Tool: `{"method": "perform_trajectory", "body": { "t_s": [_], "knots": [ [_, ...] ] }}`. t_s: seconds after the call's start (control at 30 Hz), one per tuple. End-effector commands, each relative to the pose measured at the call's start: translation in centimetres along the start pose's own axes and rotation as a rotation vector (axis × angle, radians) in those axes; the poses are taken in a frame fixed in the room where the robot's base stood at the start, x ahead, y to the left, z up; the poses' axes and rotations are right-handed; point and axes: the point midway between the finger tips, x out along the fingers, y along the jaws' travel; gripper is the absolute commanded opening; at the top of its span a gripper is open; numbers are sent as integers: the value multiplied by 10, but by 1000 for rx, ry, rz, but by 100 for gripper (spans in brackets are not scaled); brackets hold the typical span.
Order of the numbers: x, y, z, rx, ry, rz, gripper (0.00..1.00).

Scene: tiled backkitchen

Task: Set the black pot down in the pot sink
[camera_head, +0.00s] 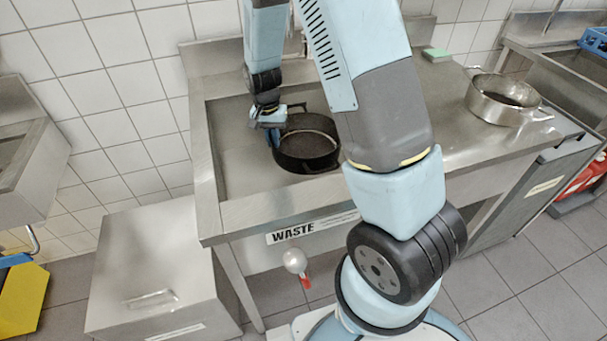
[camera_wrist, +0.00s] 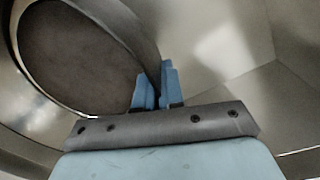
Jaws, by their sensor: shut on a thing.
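The black pot (camera_head: 306,146) is a low, round, dark pot in the head view, inside or just above the steel pot sink (camera_head: 232,150). I cannot tell whether its base touches the sink floor. My gripper (camera_head: 271,130) is at the pot's left side, pointing down. In the wrist view the blue fingers of my gripper (camera_wrist: 157,88) are shut on the pot's wall near the rim, and the pot (camera_wrist: 140,28) fills the upper left. The pot looks roughly upright and empty. My arm hides part of the sink's right side.
A steel pot with two handles (camera_head: 503,97) stands on the counter to the right. A green sponge (camera_head: 436,54) lies at the back of the counter. The sink's front rim (camera_head: 290,204) carries a WASTE label. A steel box (camera_head: 155,265) stands at lower left.

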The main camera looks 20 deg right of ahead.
Motion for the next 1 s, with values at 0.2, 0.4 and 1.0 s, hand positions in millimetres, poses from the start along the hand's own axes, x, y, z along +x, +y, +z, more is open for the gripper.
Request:
{"method": "perform_trajectory", "body": {
  "t_s": [0.2,0.4,1.0],
  "knots": [
    [22,-2,3,-4,1,0,0],
    [50,-4,3,-5,-1,2,0],
    [102,-7,3,-5,0,1,0]
  ]
}}
